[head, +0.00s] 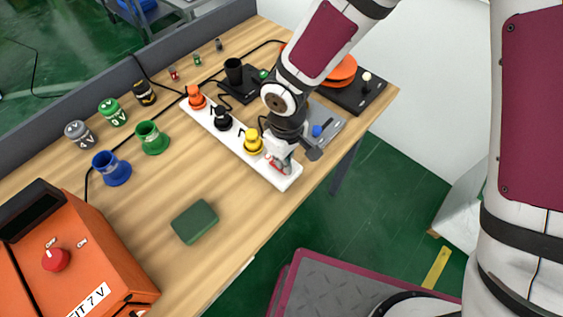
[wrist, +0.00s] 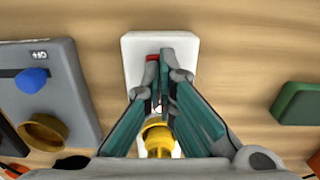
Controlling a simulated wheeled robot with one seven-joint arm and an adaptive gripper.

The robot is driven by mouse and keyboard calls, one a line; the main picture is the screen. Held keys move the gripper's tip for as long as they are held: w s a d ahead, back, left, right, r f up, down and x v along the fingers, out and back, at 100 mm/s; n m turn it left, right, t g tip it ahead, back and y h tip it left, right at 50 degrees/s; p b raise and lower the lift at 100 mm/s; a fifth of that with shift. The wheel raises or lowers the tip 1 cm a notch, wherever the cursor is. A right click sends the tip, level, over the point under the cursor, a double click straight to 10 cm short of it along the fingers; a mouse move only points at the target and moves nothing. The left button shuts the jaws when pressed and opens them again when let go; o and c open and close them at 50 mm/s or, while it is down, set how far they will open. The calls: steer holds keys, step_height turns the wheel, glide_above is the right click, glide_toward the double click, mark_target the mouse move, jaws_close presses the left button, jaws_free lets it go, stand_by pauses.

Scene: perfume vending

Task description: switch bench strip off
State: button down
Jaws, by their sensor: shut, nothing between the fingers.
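The bench strip (head: 228,143) is a long white power strip lying on the wooden table. An orange plug (head: 196,97), a black plug (head: 222,118) and a yellow plug (head: 253,142) stand in it. My gripper (head: 281,163) is shut and empty over the strip's near end, past the yellow plug. In the wrist view the fingertips (wrist: 160,60) are over the white strip end (wrist: 160,42). A bit of the red switch (wrist: 152,57) shows beside the fingertips; the rest is hidden, so its position cannot be told. Contact cannot be told either.
A grey panel with a blue knob (wrist: 33,80) lies beside the strip. A green block (head: 195,221) is on the table's near side. An orange supply box (head: 75,255) with a red knob stands at lower left. Blue (head: 111,168) and green (head: 152,138) cups stand left of the strip.

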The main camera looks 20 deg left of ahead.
steer(key=shift+f, duration=0.15)
steer(key=shift+r+p, duration=1.75)
steer(key=shift+r, duration=1.8)
